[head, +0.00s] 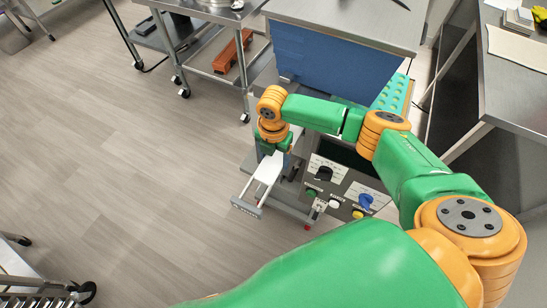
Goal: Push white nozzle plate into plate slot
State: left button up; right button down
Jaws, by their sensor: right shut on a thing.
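The white nozzle plate (267,172) sticks out at the left side of the depositor machine, with a grey bar (246,208) across its near end. My right gripper (272,152) is at the plate's far end, beside the machine, and is shut on the plate. Its fingertips are small and partly hidden by the wrist. The plate slot cannot be made out; my arm and the machine cover that area. My left gripper is not in view.
A control panel (340,190) with knobs and buttons is just right of the plate. A blue panel (335,62) under a steel top and a teal tray (392,92) are behind. A steel cart (205,45) stands at the back left. The floor (120,170) at left is clear.

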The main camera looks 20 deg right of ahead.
jog(key=shift+w+d+b, duration=0.8)
jog(key=shift+w+d, duration=0.1)
jog(key=shift+d, duration=0.25)
jog(key=shift+w+d+b, duration=0.75)
jog(key=shift+w+d, duration=0.1)
jog(key=shift+d, duration=0.25)
grip_release()
notch_tip(320, 180, up, 7)
jog(key=shift+s+a+f+b, duration=0.1)
jog(key=shift+f+b, duration=0.05)
jog(key=shift+b, duration=0.6)
jog(key=shift+r, duration=0.25)
